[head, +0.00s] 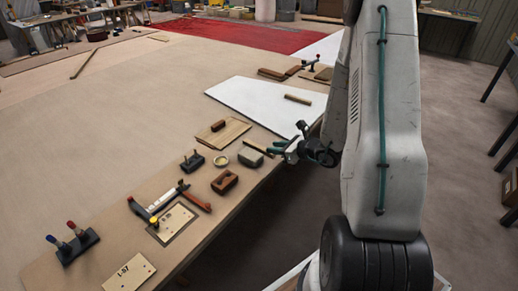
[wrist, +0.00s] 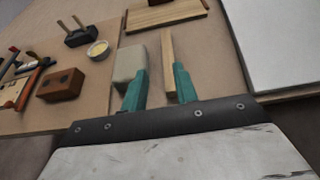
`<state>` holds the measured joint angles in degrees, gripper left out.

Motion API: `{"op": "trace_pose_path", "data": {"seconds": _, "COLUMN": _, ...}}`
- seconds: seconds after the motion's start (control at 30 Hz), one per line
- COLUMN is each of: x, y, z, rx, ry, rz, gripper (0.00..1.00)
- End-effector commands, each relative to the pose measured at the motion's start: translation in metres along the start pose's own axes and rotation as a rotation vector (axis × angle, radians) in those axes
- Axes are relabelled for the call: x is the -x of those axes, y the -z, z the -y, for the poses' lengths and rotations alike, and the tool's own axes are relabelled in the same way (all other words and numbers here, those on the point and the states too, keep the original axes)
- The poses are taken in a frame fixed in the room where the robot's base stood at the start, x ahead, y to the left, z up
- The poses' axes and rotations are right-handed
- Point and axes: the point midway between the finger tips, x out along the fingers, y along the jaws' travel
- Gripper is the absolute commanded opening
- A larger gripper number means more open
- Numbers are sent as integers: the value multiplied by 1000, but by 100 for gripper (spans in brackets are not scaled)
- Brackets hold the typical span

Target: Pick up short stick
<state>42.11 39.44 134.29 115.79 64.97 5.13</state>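A short pale wooden stick (wrist: 167,55) lies on the table, pointing away from me in the wrist view. It also shows in the head view (head: 257,147), just left of my gripper (head: 277,147). In the wrist view my gripper (wrist: 160,78) is open, its two teal fingers apart. The stick's near end appears between the fingertips, closer to the right one. I cannot tell whether either finger touches it. A grey-beige block (wrist: 128,64) lies left of the stick, partly hidden behind the left finger.
Another stick (head: 297,99) lies on a white panel (head: 262,104). A wooden board (head: 232,128), a round yellow-filled dish (head: 219,161), a brown block (head: 224,182) and a clamp (head: 152,215) are nearby.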

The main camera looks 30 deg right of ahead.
Motion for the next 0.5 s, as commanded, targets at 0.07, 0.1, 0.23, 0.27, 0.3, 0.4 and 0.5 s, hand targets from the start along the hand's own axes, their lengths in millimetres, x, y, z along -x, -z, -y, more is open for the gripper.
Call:
{"op": "trace_pose_path", "data": {"seconds": 0.07, "x": -2, "y": 8, "z": 5, "rx": -23, "ry": 21, "rz": -6, "gripper": 29}}
{"op": "trace_pose_path", "data": {"seconds": 0.1, "x": -4, "y": 10, "z": 6, "rx": -28, "ry": 26, "rz": -7, "gripper": 29}}
{"op": "trace_pose_path", "data": {"seconds": 0.23, "x": -19, "y": 10, "z": 7, "rx": -31, "ry": 28, "rz": -7, "gripper": 29}}
{"op": "trace_pose_path", "data": {"seconds": 0.27, "x": -22, "y": 10, "z": 7, "rx": -30, "ry": 28, "rz": -7, "gripper": 29}}
{"op": "trace_pose_path", "data": {"seconds": 0.3, "x": -26, "y": 10, "z": 8, "rx": -30, "ry": 28, "rz": -7, "gripper": 29}}
{"op": "trace_pose_path", "data": {"seconds": 0.4, "x": -33, "y": 11, "z": 8, "rx": -30, "ry": 27, "rz": -7, "gripper": 29}}
{"op": "trace_pose_path", "data": {"seconds": 0.5, "x": -46, "y": 12, "z": 9, "rx": -29, "ry": 26, "rz": -6, "gripper": 29}}
